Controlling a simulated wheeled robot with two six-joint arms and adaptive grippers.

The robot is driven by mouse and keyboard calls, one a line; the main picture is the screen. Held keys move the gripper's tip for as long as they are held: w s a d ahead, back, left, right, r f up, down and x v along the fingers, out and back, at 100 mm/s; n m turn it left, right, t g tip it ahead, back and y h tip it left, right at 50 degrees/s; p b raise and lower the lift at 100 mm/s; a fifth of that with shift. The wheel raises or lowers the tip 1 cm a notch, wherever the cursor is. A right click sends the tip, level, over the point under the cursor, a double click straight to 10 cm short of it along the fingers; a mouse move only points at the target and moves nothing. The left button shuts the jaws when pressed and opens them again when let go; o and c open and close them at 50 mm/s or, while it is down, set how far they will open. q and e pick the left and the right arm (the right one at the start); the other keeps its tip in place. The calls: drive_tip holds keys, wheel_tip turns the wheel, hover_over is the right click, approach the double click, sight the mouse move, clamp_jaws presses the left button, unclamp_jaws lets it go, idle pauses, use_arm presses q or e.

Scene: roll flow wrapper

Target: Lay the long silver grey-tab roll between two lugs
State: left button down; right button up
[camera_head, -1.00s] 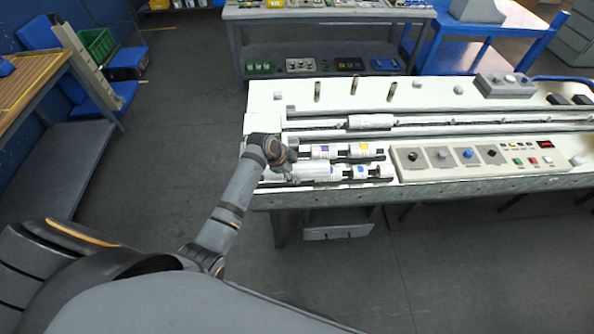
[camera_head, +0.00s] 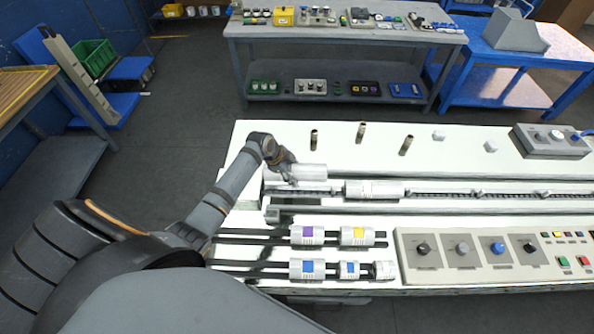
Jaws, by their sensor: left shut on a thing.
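My left gripper (camera_head: 289,176) is shut on a long pale silver roll (camera_head: 309,171). The roll lies roughly level over the left end of the conveyor channel; its clearance above the channel and its tab colour cannot be told. The fingers are small and partly hidden by my wrist. A chain with small lugs (camera_head: 477,193) runs along the channel. Another silver-white roll (camera_head: 375,190) lies in the channel, right of the held one. My right gripper is not in view.
Rolls with purple (camera_head: 308,235), yellow (camera_head: 357,236) and blue (camera_head: 308,269) labels lie on dark rails in front. Upright brown pegs (camera_head: 361,132) stand behind the channel. A control panel (camera_head: 480,251) is at front right.

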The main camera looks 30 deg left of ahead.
use_arm(q)
drive_tip(key=shift+s+r, duration=0.15)
drive_tip(key=shift+s, duration=0.2)
drive_tip(key=shift+f+b, duration=0.3)
drive_tip(key=shift+b, duration=0.2)
wheel_tip(320, 180, down, 7)
drive_tip(key=b, duration=0.6)
drive_tip(key=shift+w, duration=0.1)
drive_tip(key=shift+f+b, duration=0.45)
drive_tip(key=shift+b, duration=0.05)
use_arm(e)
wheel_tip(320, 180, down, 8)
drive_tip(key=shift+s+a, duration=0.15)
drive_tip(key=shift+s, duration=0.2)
use_arm(q)
drive_tip(key=shift+f+b, duration=0.35)
drive_tip(key=shift+f, duration=0.1)
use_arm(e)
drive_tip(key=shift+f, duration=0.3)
